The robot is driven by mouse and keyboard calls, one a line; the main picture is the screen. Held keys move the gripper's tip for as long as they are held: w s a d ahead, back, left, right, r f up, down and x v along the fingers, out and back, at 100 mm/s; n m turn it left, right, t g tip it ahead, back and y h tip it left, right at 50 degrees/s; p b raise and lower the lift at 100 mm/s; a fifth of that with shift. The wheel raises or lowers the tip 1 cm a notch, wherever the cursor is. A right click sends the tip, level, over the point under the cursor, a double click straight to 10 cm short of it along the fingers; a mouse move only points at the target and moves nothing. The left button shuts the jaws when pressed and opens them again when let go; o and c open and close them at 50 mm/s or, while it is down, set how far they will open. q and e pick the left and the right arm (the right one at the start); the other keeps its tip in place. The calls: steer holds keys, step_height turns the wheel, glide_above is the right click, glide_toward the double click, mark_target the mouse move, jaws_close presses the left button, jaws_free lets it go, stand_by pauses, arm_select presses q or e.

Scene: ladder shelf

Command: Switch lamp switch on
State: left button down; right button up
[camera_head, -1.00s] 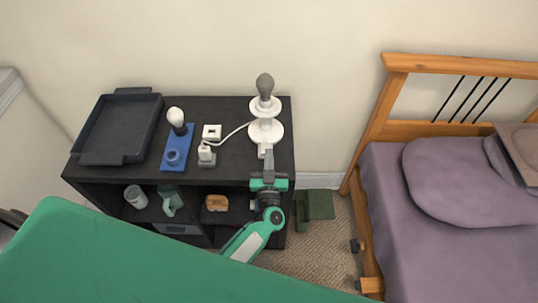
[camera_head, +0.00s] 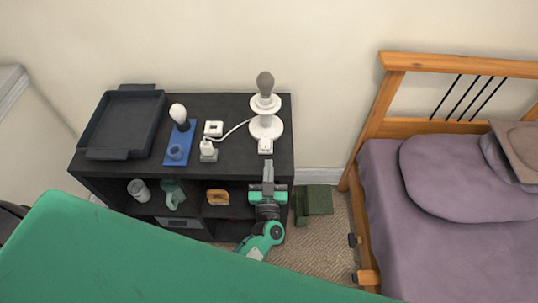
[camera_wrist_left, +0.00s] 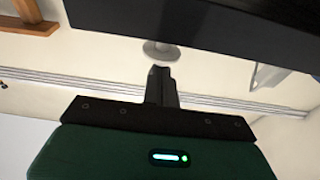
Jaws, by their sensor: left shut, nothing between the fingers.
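The lamp (camera_head: 266,127) has a white round base, a white stem and a grey bulb that looks unlit, and stands at the right end of the black shelf top. The lamp switch (camera_head: 265,145) is a small white block in front of the base, near the shelf's front edge; its on or off position is too small to tell. My left gripper (camera_head: 268,166) is shut and empty, just in front of the switch and apart from it. In the left wrist view its closed fingers (camera_wrist_left: 161,74) point toward a pale round foot, apparently the lamp (camera_wrist_left: 161,50). My right gripper is not in view.
On the black shelf (camera_head: 234,164) are a dark tray (camera_head: 124,122), a blue holder with a white-headed item (camera_head: 179,142), and a white plug on a socket (camera_head: 208,149). A cup, a green mug and toast sit below. A bed (camera_head: 440,190) stands right.

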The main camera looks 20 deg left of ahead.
arm_select(q)
steer(key=v, duration=0.3)
steer(key=shift+s+f+b, duration=0.15)
steer(key=shift+f+b, duration=0.15)
steer(key=shift+f, duration=0.15)
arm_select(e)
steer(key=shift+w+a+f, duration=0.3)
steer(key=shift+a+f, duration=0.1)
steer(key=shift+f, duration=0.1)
arm_select(q)
steer(key=shift+f, duration=0.1)
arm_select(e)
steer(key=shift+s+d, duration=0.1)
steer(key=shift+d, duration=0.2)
